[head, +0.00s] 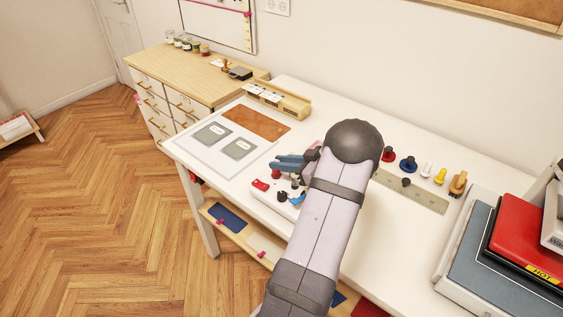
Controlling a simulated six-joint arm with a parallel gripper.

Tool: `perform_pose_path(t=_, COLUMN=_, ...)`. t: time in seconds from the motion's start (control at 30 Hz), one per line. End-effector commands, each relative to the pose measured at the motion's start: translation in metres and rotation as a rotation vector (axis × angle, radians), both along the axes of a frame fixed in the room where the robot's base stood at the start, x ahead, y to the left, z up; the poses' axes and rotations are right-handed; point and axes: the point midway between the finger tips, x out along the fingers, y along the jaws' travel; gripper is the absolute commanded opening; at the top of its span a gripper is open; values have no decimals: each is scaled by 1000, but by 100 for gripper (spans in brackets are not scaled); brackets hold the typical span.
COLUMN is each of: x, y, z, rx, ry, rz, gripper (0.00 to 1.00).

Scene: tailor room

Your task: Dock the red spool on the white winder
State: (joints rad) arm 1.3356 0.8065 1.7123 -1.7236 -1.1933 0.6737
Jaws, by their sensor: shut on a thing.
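The white winder (264,198) is a low white unit on the white table, left of my arm, with a small red part on its left end and dark knobs on top. A red spool-like piece with a dark top (388,154) stands at the left end of a row on the table, right of my arm. I cannot tell whether this is the task's red spool.
The row continues with blue, white, yellow and orange-brown pieces (458,184) behind a beige strip (428,199). A tray with grey pads (185,153) lies left, a wooden holder (285,101) behind. A grey and red press (525,235) fills the right end.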

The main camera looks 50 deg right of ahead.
Motion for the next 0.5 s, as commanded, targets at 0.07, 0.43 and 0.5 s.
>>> perform_pose_path(t=0.07, x=0, y=0, z=-2, rx=0, ry=0, rz=0, gripper=0)
perform_pose_path(t=0.43, x=0, y=0, z=-3, rx=0, ry=0, rz=0, gripper=26)
perform_pose_path(t=0.5, x=-1, y=0, z=-2, rx=0, ry=0, rz=0, gripper=26)
